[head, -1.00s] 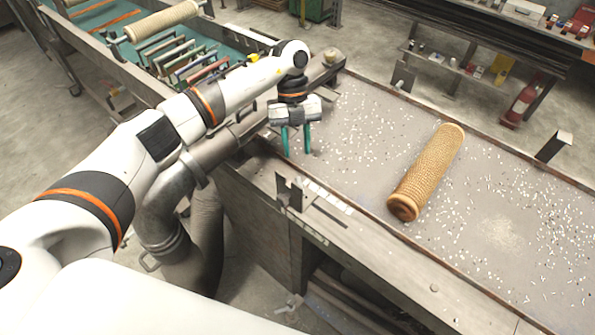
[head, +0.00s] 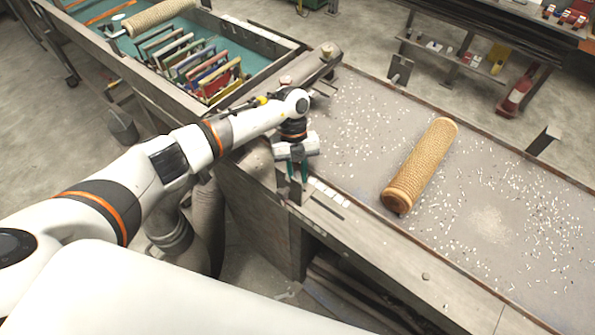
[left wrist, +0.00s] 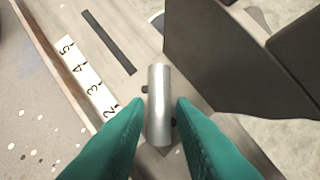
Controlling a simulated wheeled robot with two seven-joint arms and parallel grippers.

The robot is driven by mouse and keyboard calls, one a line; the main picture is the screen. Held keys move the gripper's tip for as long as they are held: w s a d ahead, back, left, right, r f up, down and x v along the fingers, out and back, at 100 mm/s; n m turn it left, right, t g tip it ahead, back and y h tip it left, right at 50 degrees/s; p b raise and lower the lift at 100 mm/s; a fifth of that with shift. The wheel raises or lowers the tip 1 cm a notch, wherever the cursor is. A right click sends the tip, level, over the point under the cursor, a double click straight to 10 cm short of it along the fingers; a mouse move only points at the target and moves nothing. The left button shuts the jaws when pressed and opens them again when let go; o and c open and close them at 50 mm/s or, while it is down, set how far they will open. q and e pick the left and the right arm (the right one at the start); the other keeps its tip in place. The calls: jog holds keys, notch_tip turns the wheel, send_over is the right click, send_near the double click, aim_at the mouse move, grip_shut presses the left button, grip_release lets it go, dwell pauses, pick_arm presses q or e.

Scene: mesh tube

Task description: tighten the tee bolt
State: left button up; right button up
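The silver cylindrical bar (left wrist: 158,105), which looks like the handle of the tee bolt, stands out in the middle of the left wrist view. My left gripper (left wrist: 160,103) has its two green fingers apart, one on each side of the bar. A narrow gap shows beside the bar, so the fingers do not look closed on it. In the head view my left gripper (head: 298,178) is low over the dark bracket (head: 283,184) at the near edge of the bench, and the bar is hidden there. My right gripper is not in view.
A tan mesh tube (head: 422,166) lies on the bench top (head: 370,115) among scattered white flecks. A numbered scale strip (left wrist: 88,78) and a dark slot (left wrist: 108,42) lie near the bar. A large dark plate (left wrist: 225,60) rises close by to the right.

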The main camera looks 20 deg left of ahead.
pick_arm(q)
grip_shut()
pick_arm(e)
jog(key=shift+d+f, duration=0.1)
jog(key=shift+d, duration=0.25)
pick_arm(q)
jog(key=shift+d+f+m+b, duration=0.15)
jog(key=shift+m+b, duration=0.65)
jog(key=shift+b, duration=0.4)
jog(key=m+y+b, duration=0.1)
jog(key=m+b, duration=0.1)
jog(key=m+y+b, duration=0.1)
jog(key=m+b, duration=0.1)
jog(key=shift+w+d+g+b, duration=0.15)
jog(key=shift+d+g+b, duration=0.05)
jog(key=shift+g+b, duration=0.15)
jog(key=shift+d+r+m+y+b, duration=0.1)
jog(key=shift+m+y+b, duration=0.25)
jog(key=shift+m+b, duration=0.55)
jog(key=shift+d+r+m+y+b, duration=0.1)
jog(key=shift+m+y+b, duration=0.25)
jog(key=shift+m+b, duration=0.55)
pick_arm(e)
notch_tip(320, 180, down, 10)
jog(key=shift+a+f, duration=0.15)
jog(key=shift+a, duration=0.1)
